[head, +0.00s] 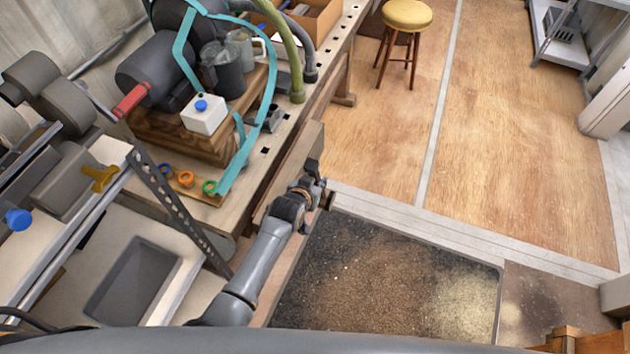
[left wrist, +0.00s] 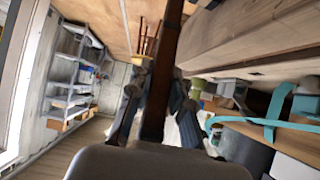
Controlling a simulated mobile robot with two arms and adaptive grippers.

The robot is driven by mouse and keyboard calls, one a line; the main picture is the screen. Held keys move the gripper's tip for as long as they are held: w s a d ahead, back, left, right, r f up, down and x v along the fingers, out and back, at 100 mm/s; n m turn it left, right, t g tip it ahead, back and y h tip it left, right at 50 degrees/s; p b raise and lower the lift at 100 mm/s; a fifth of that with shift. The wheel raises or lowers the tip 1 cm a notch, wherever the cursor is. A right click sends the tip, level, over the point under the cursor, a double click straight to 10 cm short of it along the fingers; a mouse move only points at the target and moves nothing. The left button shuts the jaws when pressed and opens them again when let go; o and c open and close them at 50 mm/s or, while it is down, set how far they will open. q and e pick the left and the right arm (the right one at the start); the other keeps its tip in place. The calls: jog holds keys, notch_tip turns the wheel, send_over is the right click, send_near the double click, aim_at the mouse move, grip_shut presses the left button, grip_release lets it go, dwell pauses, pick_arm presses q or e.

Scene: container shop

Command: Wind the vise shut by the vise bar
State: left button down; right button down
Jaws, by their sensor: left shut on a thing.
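The vise's wooden jaw (head: 297,160) stands at the front edge of the workbench (head: 262,160), on the right side of the bench in the head view. My left gripper (head: 318,190) is at the lower end of this jaw. In the left wrist view, a dark brown bar (left wrist: 167,45), which looks like the vise bar, runs down between the two fingers of my left gripper (left wrist: 155,100). The fingers are shut on it. In the head view the bar is mostly hidden by the gripper. My right gripper is in neither view.
A dark speckled mat (head: 370,280) lies on the floor right of my left arm. A yellow stool (head: 407,15) stands farther back. The wooden floor between is clear.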

pick_arm(q)
jog(key=shift+s+d, duration=0.1)
jog(key=shift+d, duration=0.1)
jog(key=c, duration=1.2)
grip_release()
jog(key=shift+d, duration=0.1)
jog(key=shift+s+a+r, duration=0.3)
jog(key=shift+s+a, duration=0.05)
jog(key=shift+s, duration=0.05)
jog(key=v, duration=1)
jog(key=shift+s+r, duration=0.25)
jog(key=shift+s, duration=0.05)
